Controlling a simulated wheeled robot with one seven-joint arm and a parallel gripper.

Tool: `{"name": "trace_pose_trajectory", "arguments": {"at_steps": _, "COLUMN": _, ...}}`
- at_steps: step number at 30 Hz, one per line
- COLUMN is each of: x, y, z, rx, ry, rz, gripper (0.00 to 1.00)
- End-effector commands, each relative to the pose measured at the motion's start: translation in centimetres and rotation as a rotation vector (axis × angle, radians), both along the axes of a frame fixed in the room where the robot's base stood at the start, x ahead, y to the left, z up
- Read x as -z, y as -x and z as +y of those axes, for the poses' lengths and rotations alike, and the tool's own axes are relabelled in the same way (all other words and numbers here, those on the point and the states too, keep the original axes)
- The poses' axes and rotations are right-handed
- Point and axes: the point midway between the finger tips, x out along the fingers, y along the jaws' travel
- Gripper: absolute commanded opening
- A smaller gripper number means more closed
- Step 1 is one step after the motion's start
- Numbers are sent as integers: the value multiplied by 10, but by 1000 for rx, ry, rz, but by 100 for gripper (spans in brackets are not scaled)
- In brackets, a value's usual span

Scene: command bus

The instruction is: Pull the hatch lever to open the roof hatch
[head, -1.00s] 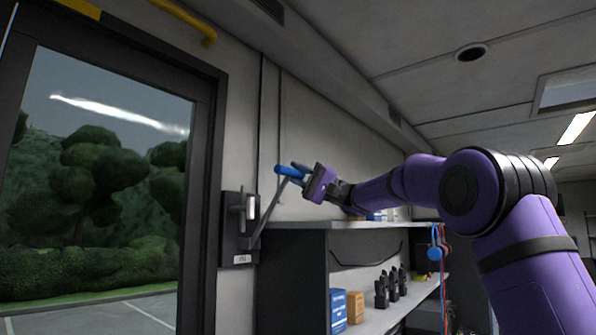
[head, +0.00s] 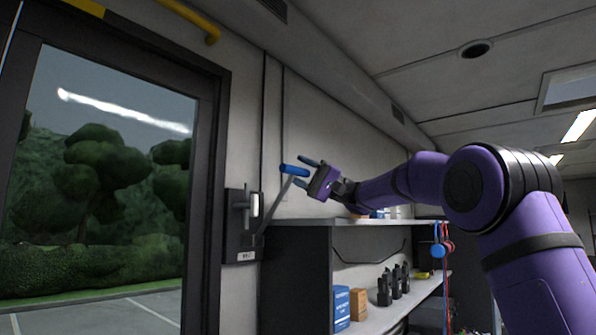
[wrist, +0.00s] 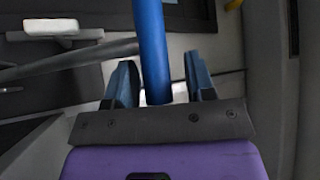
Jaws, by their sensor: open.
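The hatch lever is a grey bar with a blue grip (head: 294,170). It rises slanting to the right from a dark wall plate (head: 243,226) beside the door. My gripper (head: 305,172) is open at the blue grip, with one finger above it and one below in the head view. In the wrist view the blue grip (wrist: 153,50) runs between the two spread fingers, with gaps on both sides. A framed ceiling panel (head: 572,88) at the upper right may be the roof hatch; I cannot tell whether it is open.
A glazed door (head: 110,170) with a dark frame is at left, with a yellow rail (head: 190,18) above. Below my forearm is a shelf unit (head: 295,275) holding boxes and several black radios (head: 394,283).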

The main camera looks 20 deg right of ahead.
Motion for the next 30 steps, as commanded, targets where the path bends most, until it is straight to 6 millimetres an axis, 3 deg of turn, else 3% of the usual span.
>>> {"name": "trace_pose_trajectory", "arguments": {"at_steps": 15, "x": 35, "y": 8, "z": -79, "rx": -1, "ry": 0, "rz": 1, "gripper": 50}}
{"name": "trace_pose_trajectory", "arguments": {"at_steps": 21, "x": 40, "y": 10, "z": -90, "rx": -3, "ry": 0, "rz": 0, "gripper": 50}}
{"name": "trace_pose_trajectory", "arguments": {"at_steps": 29, "x": 40, "y": 10, "z": -91, "rx": -4, "ry": 0, "rz": 1, "gripper": 50}}
{"name": "trace_pose_trajectory", "arguments": {"at_steps": 30, "x": 40, "y": 10, "z": -91, "rx": -4, "ry": 0, "rz": 1, "gripper": 43}}
